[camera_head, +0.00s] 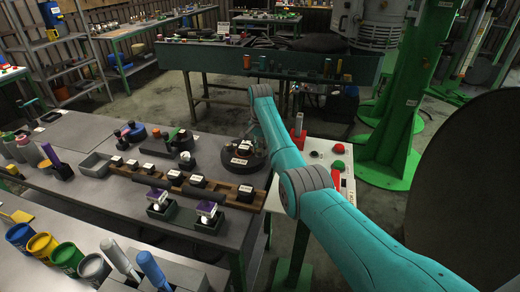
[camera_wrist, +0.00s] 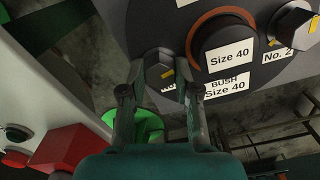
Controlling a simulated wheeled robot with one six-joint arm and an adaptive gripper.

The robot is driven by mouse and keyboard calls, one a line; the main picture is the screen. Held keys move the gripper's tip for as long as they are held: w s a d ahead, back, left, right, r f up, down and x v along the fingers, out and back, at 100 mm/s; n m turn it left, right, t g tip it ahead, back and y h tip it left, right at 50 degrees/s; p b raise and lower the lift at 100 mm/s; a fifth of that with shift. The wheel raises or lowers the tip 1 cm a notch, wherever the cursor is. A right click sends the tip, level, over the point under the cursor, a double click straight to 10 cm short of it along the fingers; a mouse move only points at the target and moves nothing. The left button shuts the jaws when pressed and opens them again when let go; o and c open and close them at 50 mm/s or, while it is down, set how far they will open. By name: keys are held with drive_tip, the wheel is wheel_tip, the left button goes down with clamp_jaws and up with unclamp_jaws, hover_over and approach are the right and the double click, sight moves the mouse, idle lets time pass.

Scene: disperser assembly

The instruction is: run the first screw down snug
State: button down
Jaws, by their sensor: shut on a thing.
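In the wrist view my gripper (camera_wrist: 158,88) reaches to the edge of a dark round disperser disc (camera_wrist: 240,70). Its two fingers are on either side of a dark screw head (camera_wrist: 158,68) with a yellow mark, and are shut on it. How deep the screw sits is hidden. A hub marked "Size 40" (camera_wrist: 228,50) with a reddish-brown ring stands in the disc's middle. A second hex screw (camera_wrist: 293,22), by a "No. 2" label, is at the right. In the head view the disc (camera_head: 228,165) lies on the bench's right end; my gripper is too small there to make out.
A wooden rack (camera_head: 160,172) of labelled parts runs along the grey bench, with small dark trays (camera_head: 210,222) in front. A white control panel (camera_head: 345,170) with red and green buttons stands right of the disc. A green column (camera_head: 400,110) rises behind.

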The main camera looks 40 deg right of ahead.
sight(260, 150)
drive_tip(key=shift+m, duration=1.9)
drive_tip(key=c, duration=0.8)
unclamp_jaws()
drive_tip(key=shift+c, duration=0.2)
drive_tip(key=shift+r, duration=0.1)
wheel_tip(260, 150, up, 12)
